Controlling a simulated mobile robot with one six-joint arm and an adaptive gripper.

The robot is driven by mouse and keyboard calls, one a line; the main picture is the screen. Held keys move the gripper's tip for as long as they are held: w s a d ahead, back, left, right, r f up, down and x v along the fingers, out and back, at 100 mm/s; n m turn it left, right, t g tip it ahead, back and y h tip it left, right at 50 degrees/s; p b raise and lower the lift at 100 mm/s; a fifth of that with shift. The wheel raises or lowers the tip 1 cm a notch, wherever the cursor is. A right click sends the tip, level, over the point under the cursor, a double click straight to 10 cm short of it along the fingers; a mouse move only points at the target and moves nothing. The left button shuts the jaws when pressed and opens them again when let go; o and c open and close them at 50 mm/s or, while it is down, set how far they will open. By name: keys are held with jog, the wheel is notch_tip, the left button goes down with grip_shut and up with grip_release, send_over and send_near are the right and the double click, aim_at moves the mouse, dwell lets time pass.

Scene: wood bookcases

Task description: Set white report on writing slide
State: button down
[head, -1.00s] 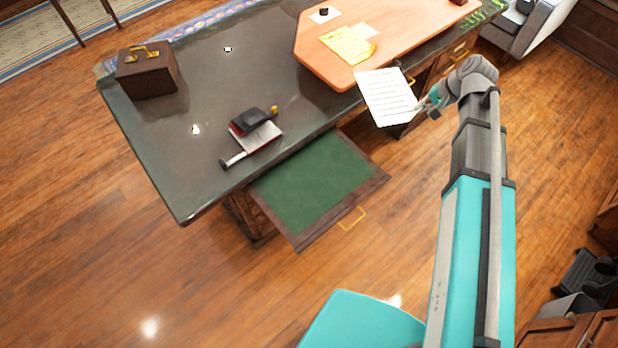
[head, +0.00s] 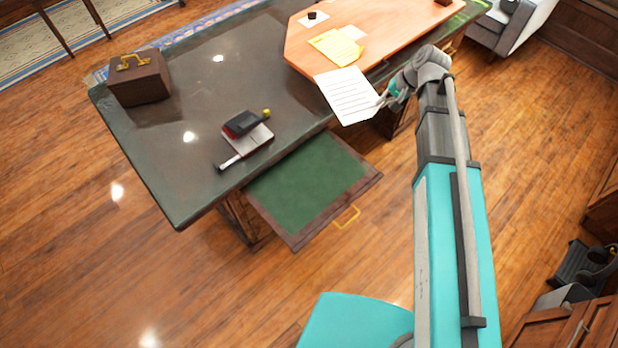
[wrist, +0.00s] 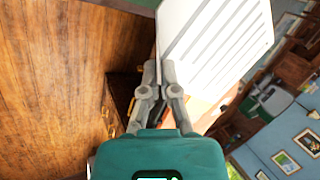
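The white report (head: 349,95), a lined sheet, is held by my gripper (head: 384,98) at its right edge. It is in the air near the desk's front edge, above and to the right of the writing slide. In the wrist view the report (wrist: 215,45) extends up and right from my gripper (wrist: 158,68), whose fingers are closed together on its edge. The writing slide (head: 310,185) is a pulled-out board with a green top, a dark wood rim and a brass handle. Its green surface is bare.
An orange-topped board (head: 385,30) holds a yellow sheet (head: 336,47). Open floor lies in front of the slide.

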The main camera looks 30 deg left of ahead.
jog(key=s+d+f+n+g+b, duration=0.2)
jog(key=s+d+f+n+b, duration=0.2)
jog(key=s+d+f+b, duration=0.3)
jog(key=d+f+b, duration=0.5)
jog(key=f+b, duration=0.3)
jog(key=shift+d+f+h, duration=0.3)
jog(key=shift+w, duration=0.1)
jog(key=b, duration=0.9)
send_over(360, 172)
jog(key=f, duration=0.8)
jog(key=shift+d+f, duration=0.1)
jog(key=shift+d, duration=0.3)
jog(key=shift+a+f, duration=0.4)
jog(key=shift+a, duration=0.1)
